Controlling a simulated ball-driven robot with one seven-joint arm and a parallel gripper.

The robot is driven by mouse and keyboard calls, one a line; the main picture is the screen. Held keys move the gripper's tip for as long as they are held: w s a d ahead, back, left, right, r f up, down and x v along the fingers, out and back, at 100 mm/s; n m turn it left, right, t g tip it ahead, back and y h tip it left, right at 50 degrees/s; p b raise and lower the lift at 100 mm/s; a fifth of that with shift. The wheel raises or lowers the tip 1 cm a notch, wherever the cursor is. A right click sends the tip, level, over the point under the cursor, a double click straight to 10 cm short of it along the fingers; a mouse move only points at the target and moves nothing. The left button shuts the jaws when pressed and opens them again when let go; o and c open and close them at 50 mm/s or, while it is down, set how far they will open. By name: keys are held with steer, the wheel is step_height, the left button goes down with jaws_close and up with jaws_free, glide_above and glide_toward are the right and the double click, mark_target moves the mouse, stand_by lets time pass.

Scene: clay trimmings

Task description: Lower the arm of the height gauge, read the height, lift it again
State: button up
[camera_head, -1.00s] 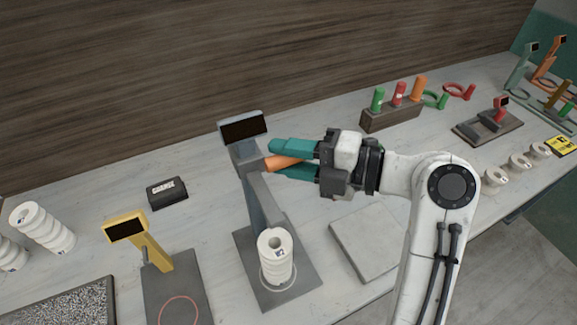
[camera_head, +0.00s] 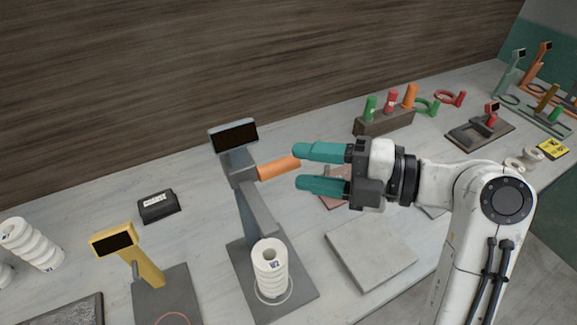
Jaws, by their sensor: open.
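The grey height gauge (camera_head: 258,212) stands in the middle of the table, with a dark, blank-looking display (camera_head: 235,134) at its top. Its orange handle (camera_head: 279,168) sticks out to the right just below the display. A stack of white rings (camera_head: 270,268) stands on the gauge's base (camera_head: 298,288), inside a pale circle. The gauge's arm looks raised above the stack. My gripper (camera_head: 298,168) has teal fingers and is open, just right of the handle. The fingertips are at the handle's free end and nothing is held between them.
A yellow gauge (camera_head: 143,262) stands to the left, with a black labelled block (camera_head: 158,206) behind it. A grey slab (camera_head: 370,254) lies to the right of the gauge. A block with coloured pegs (camera_head: 384,122) stands behind my gripper. White rings (camera_head: 30,243) stand far left.

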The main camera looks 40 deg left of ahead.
steer(key=b+v, duration=0.1)
steer(key=v, duration=0.5)
stand_by(0.4)
steer(key=s+d+f+m+t+h, duration=0.1)
steer(key=d+f+m+t+h, duration=0.25)
steer(key=d+f+m, duration=0.9)
steer(key=s+d+f+m+t+h, duration=0.1)
steer(key=d+f+m+t+h, duration=0.35)
steer(key=f+m, duration=0.8)
steer(key=s+d+f+m+h, duration=0.2)
steer(key=s+d+f+m, duration=0.1)
steer(key=s+d, duration=0.3)
steer(key=s+d+f+m+h, duration=0.2)
steer(key=s+d+f+m, duration=0.2)
steer(key=d, duration=0.6)
steer(key=s+d+f+m+h, duration=0.3)
steer(key=s+d+m, duration=0.4)
steer(key=s+d, duration=0.1)
steer(key=shift+s+f+g, duration=0.3)
steer(key=shift+s+f, duration=0.05)
steer(key=shift+s, duration=0.5)
